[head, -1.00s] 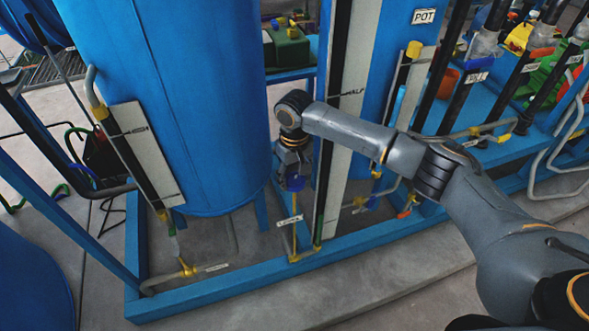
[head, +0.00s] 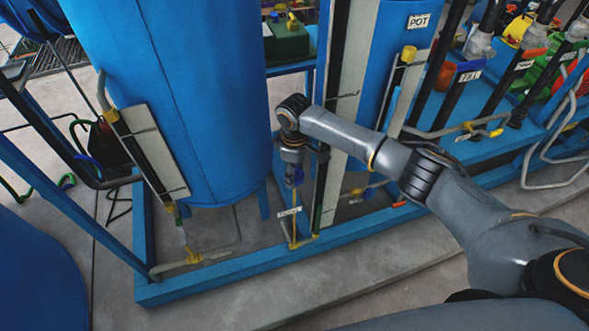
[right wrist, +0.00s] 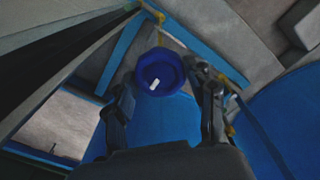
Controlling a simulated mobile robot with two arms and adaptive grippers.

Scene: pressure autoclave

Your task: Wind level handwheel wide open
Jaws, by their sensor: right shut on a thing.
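The level handwheel is a small blue round wheel (right wrist: 154,76) with a white mark on its face. It shows between the two fingers of my right gripper (right wrist: 163,88) in the right wrist view. In the head view my right gripper (head: 293,172) points down onto the blue wheel, which is mostly covered there. The gripper is shut on the wheel. A thin yellow pipe (head: 294,228) with a white label (head: 289,211) stands right below it; the label's text is too small to read surely. My left gripper is not in view.
A large blue tank (head: 170,100) stands left of my right gripper. A dark gauge tube and pale scale board (head: 349,60) rise close on its right. A blue frame rail (head: 220,284) runs along the floor in front. Bare floor lies before it.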

